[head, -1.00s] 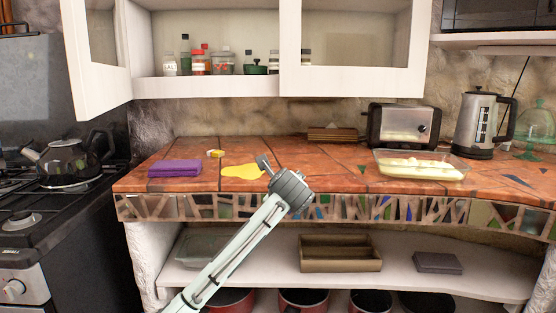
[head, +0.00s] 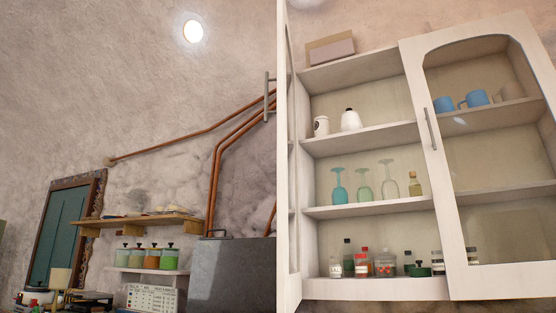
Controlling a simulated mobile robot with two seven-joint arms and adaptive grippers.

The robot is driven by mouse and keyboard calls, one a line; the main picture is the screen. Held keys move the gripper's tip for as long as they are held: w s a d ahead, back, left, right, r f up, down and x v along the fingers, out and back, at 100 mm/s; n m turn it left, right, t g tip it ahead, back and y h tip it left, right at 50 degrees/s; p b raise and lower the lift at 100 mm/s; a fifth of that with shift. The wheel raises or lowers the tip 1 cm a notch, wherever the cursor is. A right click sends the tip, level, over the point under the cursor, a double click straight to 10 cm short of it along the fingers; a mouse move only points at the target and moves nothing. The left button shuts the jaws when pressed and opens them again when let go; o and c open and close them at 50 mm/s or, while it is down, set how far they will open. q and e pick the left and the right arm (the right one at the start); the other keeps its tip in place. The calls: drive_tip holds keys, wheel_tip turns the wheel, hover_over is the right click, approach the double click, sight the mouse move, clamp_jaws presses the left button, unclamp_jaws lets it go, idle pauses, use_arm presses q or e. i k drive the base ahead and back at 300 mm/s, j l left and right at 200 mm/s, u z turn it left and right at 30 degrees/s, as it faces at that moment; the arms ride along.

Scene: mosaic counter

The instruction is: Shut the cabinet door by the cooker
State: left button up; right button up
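The open cabinet door (head: 283,160) is at the left end of the white wall cabinet. I see it almost edge-on as a tall narrow white strip, swung out towards me. Its metal handle (head: 268,96) sticks out on the left side of the strip. The cabinet's right glass door (head: 447,210) is shut, with its own upright handle (head: 429,128). Between the two doors the shelves show openly. Neither of my grippers is in view, and the cooker top is out of the picture.
Glasses (head: 363,184), jars (head: 362,266) and a white pot (head: 350,120) stand on the cabinet shelves. A grey metal panel (head: 233,275) and copper pipes (head: 214,170) are left of the door. A wooden shelf (head: 140,224) is farther left.

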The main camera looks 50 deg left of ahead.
sight(290, 261)
drive_tip(key=k+j+u, duration=0.25)
drive_tip(key=j, duration=0.25)
drive_tip(key=j+u, duration=0.25)
drive_tip(key=j, duration=0.3)
drive_tip(key=k+j+u, duration=0.25)
drive_tip(key=j, duration=0.3)
drive_tip(key=i, duration=0.1)
